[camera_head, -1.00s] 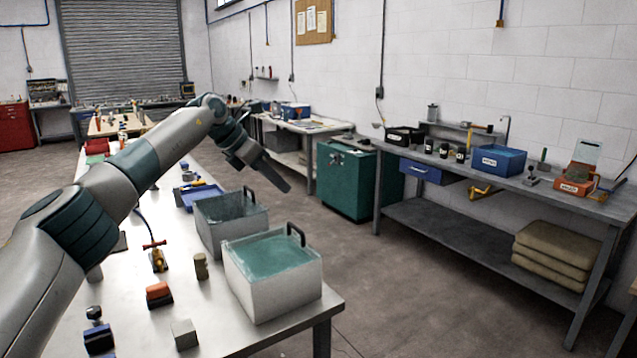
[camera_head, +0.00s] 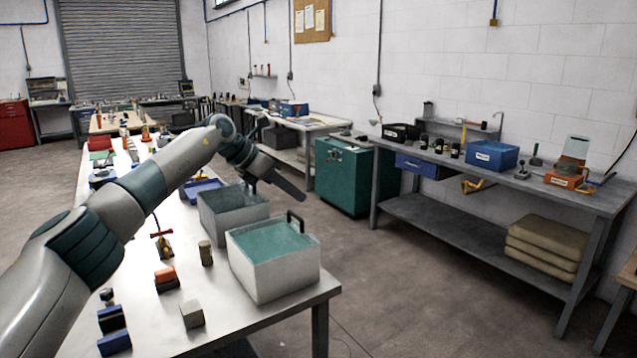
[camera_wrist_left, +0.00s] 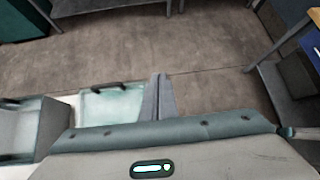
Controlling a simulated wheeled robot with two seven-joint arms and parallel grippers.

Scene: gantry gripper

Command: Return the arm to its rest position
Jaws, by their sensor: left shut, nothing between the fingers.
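My left arm comes in from the left in the head view and reaches over the steel table (camera_head: 225,335). Its gripper (camera_head: 302,197) is shut and empty, above and beyond the two tanks, by the table's right edge. In the left wrist view the shut fingers (camera_wrist_left: 158,98) point out over the floor, just right of a tank. The near tank (camera_head: 275,278) holds teal liquid and has a black handle at its rim. The far tank (camera_head: 225,228) stands behind it, also with liquid. My right gripper is in neither view.
On the table are a grey cube (camera_head: 191,314), a small cylinder (camera_head: 206,253), an orange-topped block (camera_head: 166,278) and blue blocks (camera_head: 113,320). A green cabinet (camera_head: 343,178) and a workbench (camera_head: 480,225) stand to the right. Open floor lies between.

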